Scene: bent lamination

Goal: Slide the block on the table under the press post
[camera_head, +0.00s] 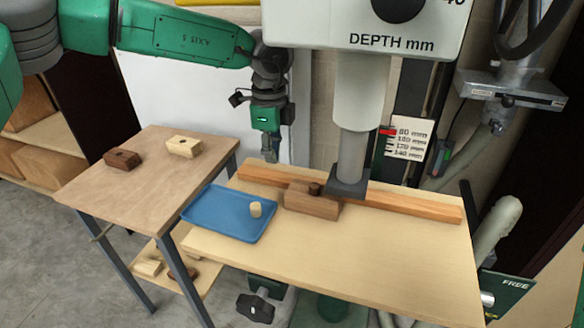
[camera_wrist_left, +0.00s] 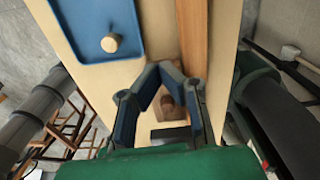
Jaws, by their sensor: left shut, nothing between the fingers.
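The brown wooden block (camera_head: 311,204) lies on the light table in the head view, against the front of the long wooden strip. A dark round peg (camera_head: 315,188) stands on its top. The press post (camera_head: 352,155) comes down just right of it, ending in a dark square foot (camera_head: 348,188) near the block's right end; I cannot tell whether they touch. My left gripper (camera_head: 271,157) is shut and empty, above the table behind and left of the block. In the left wrist view my fingers (camera_wrist_left: 160,70) are shut, and the block (camera_wrist_left: 172,133) shows beyond them.
The wooden strip (camera_head: 420,205) runs along the table's back. A blue tray (camera_head: 215,218) with a pale cylinder (camera_head: 255,209) sits left. A side table (camera_head: 120,185) holds a dark block (camera_head: 122,159) and a pale block (camera_head: 184,146). The table's front right is clear.

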